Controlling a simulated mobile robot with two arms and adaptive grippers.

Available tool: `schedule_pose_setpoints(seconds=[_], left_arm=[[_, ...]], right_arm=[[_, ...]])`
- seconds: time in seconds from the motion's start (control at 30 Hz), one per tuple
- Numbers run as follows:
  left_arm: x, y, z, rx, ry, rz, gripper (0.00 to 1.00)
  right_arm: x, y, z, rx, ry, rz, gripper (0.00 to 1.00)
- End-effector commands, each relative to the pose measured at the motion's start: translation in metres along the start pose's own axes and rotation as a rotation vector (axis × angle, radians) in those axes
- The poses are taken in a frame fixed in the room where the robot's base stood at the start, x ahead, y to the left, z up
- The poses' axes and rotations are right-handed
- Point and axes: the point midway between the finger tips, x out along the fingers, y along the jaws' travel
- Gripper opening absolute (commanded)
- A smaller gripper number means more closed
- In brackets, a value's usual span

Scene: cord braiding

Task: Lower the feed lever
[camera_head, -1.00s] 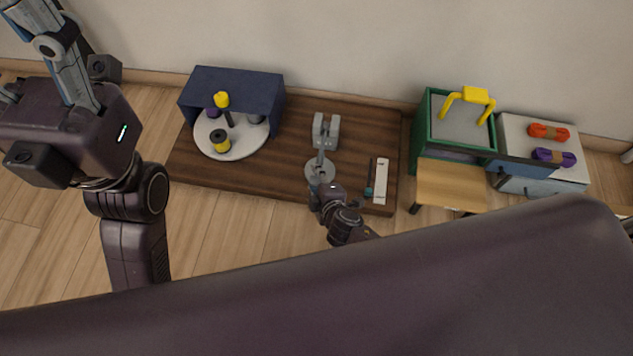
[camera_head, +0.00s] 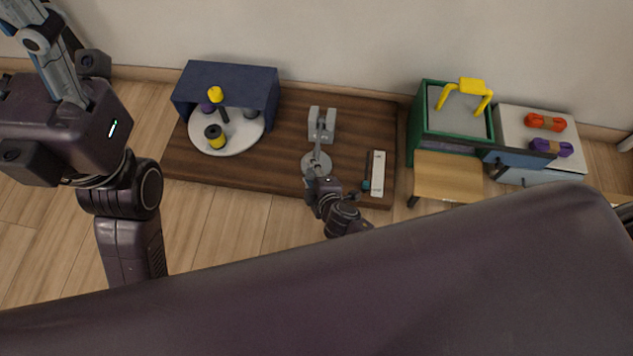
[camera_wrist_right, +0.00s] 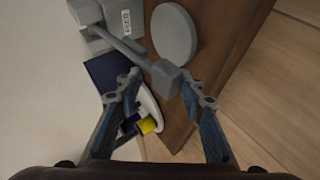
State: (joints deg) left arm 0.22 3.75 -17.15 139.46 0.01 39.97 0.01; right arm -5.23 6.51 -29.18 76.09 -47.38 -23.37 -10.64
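The feed lever is a grey rod (camera_wrist_right: 126,46) that runs from a grey bracket (camera_wrist_right: 116,20) labelled FEED to a square knob (camera_wrist_right: 167,78). In the head view the bracket (camera_head: 321,121) stands on the dark wooden board (camera_head: 270,165), and the lever (camera_head: 318,150) reaches toward my right gripper (camera_head: 316,183). In the right wrist view my right gripper (camera_wrist_right: 160,92) is open, its fingers on either side of the knob. The knob lies between or just beyond the tips; I cannot tell if they touch. My left gripper (camera_head: 45,40) is raised at the upper left, its tips partly cut off.
A grey disc (camera_wrist_right: 174,34) sits beside the lever. A white turntable (camera_head: 238,140) with spools and a navy housing (camera_head: 235,78) stand left. A white slotted block (camera_head: 378,174), green box (camera_head: 421,130), wooden stool (camera_head: 447,177) and cord tray (camera_head: 512,119) are on the right.

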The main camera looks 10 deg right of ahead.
Motion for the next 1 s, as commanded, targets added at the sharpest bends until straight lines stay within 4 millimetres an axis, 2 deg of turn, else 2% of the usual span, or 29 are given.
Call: schedule_pose_setpoints(seconds=[0.03, 0.6, 0.8, 1.0], left_arm=[[0.000, 0.000, 0.000, 0.000, 0.000, 0.000, 0.57], [0.000, 0.000, 0.000, 0.000, 0.000, 0.001, 0.57], [0.000, 0.000, 0.000, 0.000, 0.000, 0.002, 0.57], [0.000, 0.000, 0.000, 0.000, 0.000, 0.002, 0.57]], right_arm=[[-0.007, -0.007, 0.017, -0.003, -0.034, -0.012, 0.33], [-0.094, -0.005, 0.002, -0.001, -0.006, -0.012, 0.33], [-0.108, -0.004, 0.000, 0.000, -0.002, -0.010, 0.33], [-0.110, -0.004, -0.001, 0.000, -0.001, -0.010, 0.33]])
